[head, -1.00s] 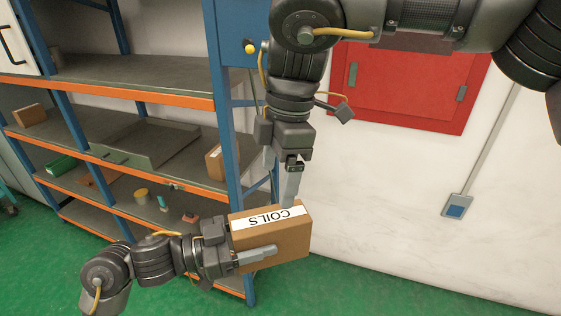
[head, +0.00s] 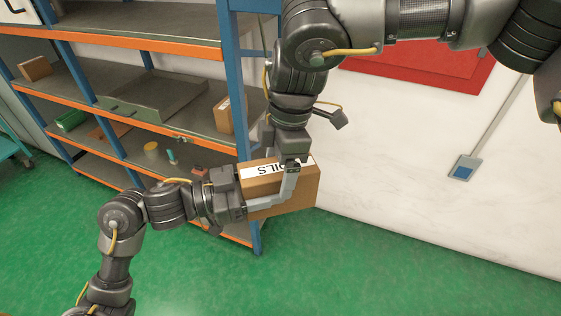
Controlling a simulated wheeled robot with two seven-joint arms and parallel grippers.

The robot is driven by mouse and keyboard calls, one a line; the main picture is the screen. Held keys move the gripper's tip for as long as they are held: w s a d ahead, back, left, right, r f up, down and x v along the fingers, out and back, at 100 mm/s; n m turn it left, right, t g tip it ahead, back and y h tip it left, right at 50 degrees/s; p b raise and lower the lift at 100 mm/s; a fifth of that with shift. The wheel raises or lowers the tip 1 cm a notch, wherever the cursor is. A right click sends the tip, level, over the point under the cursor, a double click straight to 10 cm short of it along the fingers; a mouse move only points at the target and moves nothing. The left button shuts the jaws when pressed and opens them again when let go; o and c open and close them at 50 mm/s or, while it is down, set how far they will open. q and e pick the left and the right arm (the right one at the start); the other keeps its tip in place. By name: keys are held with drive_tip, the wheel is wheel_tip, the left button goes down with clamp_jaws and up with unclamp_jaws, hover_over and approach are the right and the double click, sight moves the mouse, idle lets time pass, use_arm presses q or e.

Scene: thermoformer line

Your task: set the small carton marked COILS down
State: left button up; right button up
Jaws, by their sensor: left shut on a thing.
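The small brown carton marked COILS (head: 305,190) is in the air in front of the shelf rack's near corner post. Its white label faces up and shows upside down, with its first letters hidden by my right gripper. My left gripper (head: 262,203) reaches in from the left and is shut on the carton, one pale finger lying along its near side. My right gripper (head: 289,182) comes down from above, its pale finger across the carton's near upper edge. Its other finger is hidden, so I cannot tell its opening or whether it touches.
The blue and orange shelf rack (head: 150,45) stands at left. A middle shelf holds a grey tray (head: 165,100) and another carton (head: 223,115); small items sit lower. A red wall panel (head: 430,68) and a socket (head: 463,170) are at right. The green floor (head: 380,265) is clear.

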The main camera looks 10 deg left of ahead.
drive_tip(key=c, duration=1.2)
use_arm(q)
drive_tip(key=o, duration=1.3)
use_arm(e)
drive_tip(key=shift+c, duration=0.2)
